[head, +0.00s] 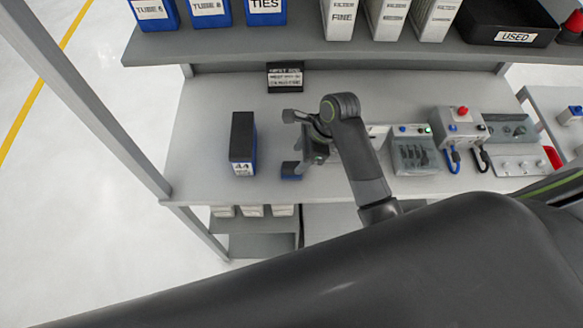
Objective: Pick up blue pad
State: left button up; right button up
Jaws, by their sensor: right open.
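A small dark block with a blue side (290,171), which looks like the blue pad, is on the grey worktop (200,110) near the middle of the head view. My right gripper (298,143) is just above and beside it, open, with its arm coming in from the right. The gripper's lower part overlaps the block's right side, so I cannot tell whether they touch. Nothing shows between the fingers. My left gripper is not in view.
A dark box with blue side and white label (243,143) stands left of the gripper. A small black sign (285,76) is behind. Devices, including one with a red button (462,120), stand to the right. A shelf (330,52) with labelled bins overhangs the back.

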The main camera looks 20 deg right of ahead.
aim_at(292, 165)
jog(key=p+x, duration=0.1)
jog(key=x, duration=0.3)
jog(key=shift+a+f+p, duration=0.3)
jog(key=shift+a+p, duration=0.05)
jog(key=shift+w+a+f, duration=0.1)
jog(key=shift+w+f, duration=0.05)
jog(key=shift+f, duration=0.25)
jog(key=c, duration=0.9)
jog(key=shift+o, duration=0.2)
jog(key=shift+r, duration=0.15)
notch_tip(292, 165, up, 10)
jog(key=shift+f+b, duration=0.1)
jog(key=shift+b, duration=0.7)
jog(key=o, duration=0.6)
jog(key=shift+c, duration=0.2)
jog(key=c, duration=0.4)
